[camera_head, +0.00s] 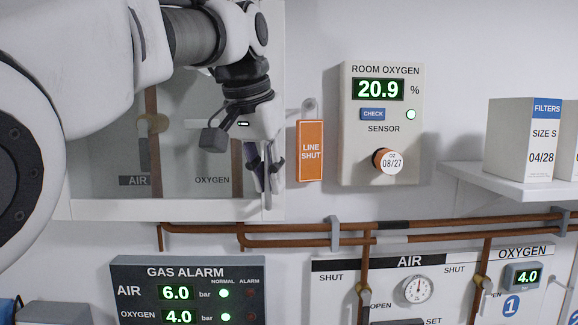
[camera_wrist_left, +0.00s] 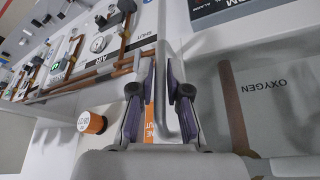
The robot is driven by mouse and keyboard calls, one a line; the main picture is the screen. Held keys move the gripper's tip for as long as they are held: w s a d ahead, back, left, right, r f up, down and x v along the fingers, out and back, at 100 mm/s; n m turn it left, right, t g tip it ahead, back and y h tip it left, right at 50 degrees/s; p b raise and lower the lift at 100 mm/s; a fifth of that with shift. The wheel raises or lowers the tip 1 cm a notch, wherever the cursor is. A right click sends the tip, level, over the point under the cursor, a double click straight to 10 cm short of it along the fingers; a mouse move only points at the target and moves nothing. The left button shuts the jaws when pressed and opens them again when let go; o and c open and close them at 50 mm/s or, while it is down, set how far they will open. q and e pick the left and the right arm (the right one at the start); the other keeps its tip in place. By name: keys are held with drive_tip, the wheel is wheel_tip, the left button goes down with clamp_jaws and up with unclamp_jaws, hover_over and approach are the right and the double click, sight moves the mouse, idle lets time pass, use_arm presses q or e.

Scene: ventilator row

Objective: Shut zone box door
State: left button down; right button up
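The zone box (camera_head: 105,209) is on the wall at the upper left, with the words AIR and OXYGEN behind its clear door. A pale upright door handle (camera_head: 267,199) stands at the door's right side; it also shows in the left wrist view (camera_wrist_left: 166,35). My left gripper (camera_head: 266,168) is at this handle, its dark fingers on either side and close against it. In the left wrist view the fingers (camera_wrist_left: 161,75) are narrowly spaced around the bar. My arm covers the box's upper part, and I cannot tell the door's exact angle. My right gripper is not in view.
An orange LINE SHUT tag (camera_head: 310,151) hangs just right of the door. The room oxygen sensor (camera_head: 381,125) is beyond it. Copper pipes (camera_head: 300,242) run below, above the gas alarm panel (camera_head: 187,268). A shelf (camera_head: 510,186) with a filter box (camera_head: 524,140) is at right.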

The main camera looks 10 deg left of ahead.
use_arm(q)
drive_tip(key=shift+w+r, duration=0.2)
drive_tip(key=shift+r, duration=0.05)
drive_tip(key=c, duration=1.5)
unclamp_jaws()
drive_tip(key=shift+o, duration=1.4)
drive_tip(key=shift+w+a+f, duration=0.1)
drive_tip(key=shift+w, duration=0.2)
drive_tip(key=shift+w+a+f, duration=0.1)
drive_tip(key=shift+a+f, duration=0.05)
drive_tip(key=shift+a, duration=0.05)
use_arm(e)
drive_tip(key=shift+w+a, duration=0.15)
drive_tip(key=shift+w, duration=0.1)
use_arm(q)
drive_tip(key=shift+d, duration=0.1)
drive_tip(key=v, duration=1.1)
drive_tip(key=shift+r, duration=0.35)
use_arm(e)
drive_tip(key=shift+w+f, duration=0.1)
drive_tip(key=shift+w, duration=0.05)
